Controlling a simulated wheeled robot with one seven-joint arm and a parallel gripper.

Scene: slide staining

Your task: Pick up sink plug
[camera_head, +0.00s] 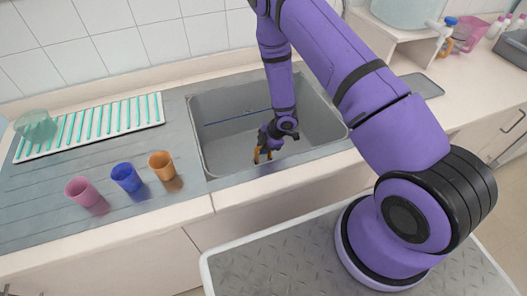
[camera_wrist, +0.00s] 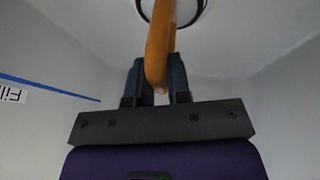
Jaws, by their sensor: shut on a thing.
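The sink plug shows as an orange, curved, upright piece (camera_wrist: 158,45) in the wrist view, and as a small orange shape (camera_head: 258,157) low in the sink in the head view. My gripper (camera_wrist: 157,78) has its two dark fingers closed on either side of it. In the head view my gripper (camera_head: 268,146) reaches down into the grey sink basin (camera_head: 215,145). A round drain with a dark ring (camera_wrist: 204,8) lies beyond the orange piece at the top of the wrist view. The plug's far end is cut off, so I cannot tell whether it touches the drain.
Basin walls surround my gripper. A blue fill line (camera_wrist: 45,84) marks one wall. Pink (camera_head: 86,194), blue (camera_head: 127,178) and orange (camera_head: 162,166) cups stand on the drainboard left of the sink. A striped rack (camera_head: 95,127) lies behind them.

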